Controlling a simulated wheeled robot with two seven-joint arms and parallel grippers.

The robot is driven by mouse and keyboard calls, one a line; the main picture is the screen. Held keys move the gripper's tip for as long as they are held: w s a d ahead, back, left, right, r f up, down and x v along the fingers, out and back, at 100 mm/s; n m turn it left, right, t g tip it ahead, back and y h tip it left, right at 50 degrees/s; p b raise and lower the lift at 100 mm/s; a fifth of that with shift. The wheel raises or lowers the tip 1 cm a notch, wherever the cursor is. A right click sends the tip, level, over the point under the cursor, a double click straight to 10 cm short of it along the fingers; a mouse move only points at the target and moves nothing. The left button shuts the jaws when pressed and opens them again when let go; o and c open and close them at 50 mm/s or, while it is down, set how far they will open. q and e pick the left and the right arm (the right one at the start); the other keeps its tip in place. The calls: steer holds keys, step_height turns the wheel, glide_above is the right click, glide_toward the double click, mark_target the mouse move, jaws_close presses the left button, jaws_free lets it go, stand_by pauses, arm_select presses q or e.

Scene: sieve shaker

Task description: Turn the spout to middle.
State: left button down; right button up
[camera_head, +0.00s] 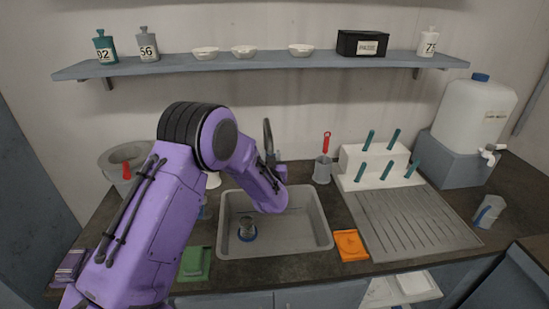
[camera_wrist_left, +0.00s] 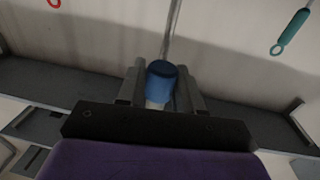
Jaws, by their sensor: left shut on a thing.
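The spout (camera_head: 267,133) is a thin dark curved tube rising behind the back rim of the sink (camera_head: 323,225). Its lower part is hidden by my left arm and gripper (camera_head: 274,168) in the head view. In the left wrist view, the thin metal tube (camera_wrist_left: 172,32) runs into a blue sleeve (camera_wrist_left: 161,80). My left gripper (camera_wrist_left: 160,90) has its two grey fingers on either side of this sleeve and is shut on it. My right gripper is not in view.
A red-handled brush in a grey holder (camera_head: 322,170) and a white rack (camera_head: 372,165) with teal-handled tools stand to the right. A shelf (camera_head: 200,64) with bowls and bottles runs above.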

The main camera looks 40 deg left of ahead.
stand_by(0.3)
arm_select(q)
steer(key=c, duration=0.8)
jaws_free()
steer(key=shift+a, duration=0.1)
steer(key=shift+c, duration=0.2)
steer(key=shift+s+d+f, duration=0.1)
steer(key=shift+s+d, duration=0.1)
steer(key=shift+s, duration=0.05)
steer(key=b+v, duration=0.3)
steer(key=v, duration=0.7)
steer(key=shift+a, duration=0.1)
